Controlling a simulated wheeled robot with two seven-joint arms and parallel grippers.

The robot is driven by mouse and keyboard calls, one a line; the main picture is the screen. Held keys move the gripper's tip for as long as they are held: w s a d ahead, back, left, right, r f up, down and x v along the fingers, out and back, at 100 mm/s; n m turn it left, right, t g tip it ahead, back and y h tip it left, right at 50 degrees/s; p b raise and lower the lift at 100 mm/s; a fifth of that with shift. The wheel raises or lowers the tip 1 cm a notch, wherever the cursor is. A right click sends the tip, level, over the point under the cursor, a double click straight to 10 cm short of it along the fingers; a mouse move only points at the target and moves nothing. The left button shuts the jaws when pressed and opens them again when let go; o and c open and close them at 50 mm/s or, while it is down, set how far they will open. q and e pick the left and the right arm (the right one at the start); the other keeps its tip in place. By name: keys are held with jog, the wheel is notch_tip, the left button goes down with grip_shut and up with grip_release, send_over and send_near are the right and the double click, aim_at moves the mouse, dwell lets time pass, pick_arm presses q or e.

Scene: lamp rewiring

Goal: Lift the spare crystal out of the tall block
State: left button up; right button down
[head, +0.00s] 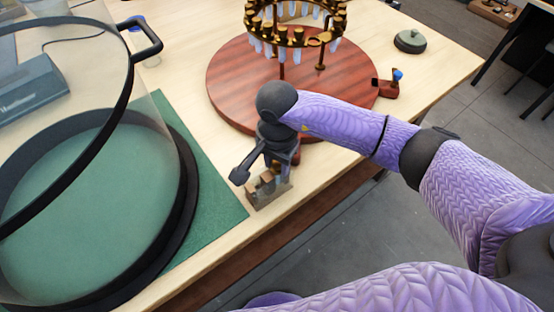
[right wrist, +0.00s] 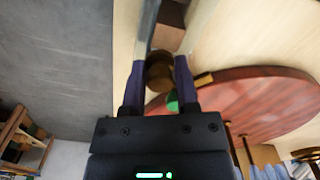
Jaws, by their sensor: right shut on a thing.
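The tall block (head: 268,192), a small tan and grey block, stands near the table's front edge in the head view. My right gripper (head: 271,166) points down just over it, and the arm hides part of the block. In the right wrist view the gripper (right wrist: 160,66) is shut on a round, brass-brown piece (right wrist: 159,77), which looks like the top of the spare crystal. The crystal's clear part is hidden, and I cannot tell how deep it sits in the block. My left gripper is not in view.
A brass ring frame (head: 293,37) hung with crystals stands on a round red wooden base (head: 228,85) behind my right gripper. A large dark-rimmed clear cover (head: 128,75) is at left on a green mat (head: 215,205).

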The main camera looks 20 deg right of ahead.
notch_tip(320, 180, up, 10)
jog(key=p, duration=0.7)
jog(key=shift+r, duration=0.15)
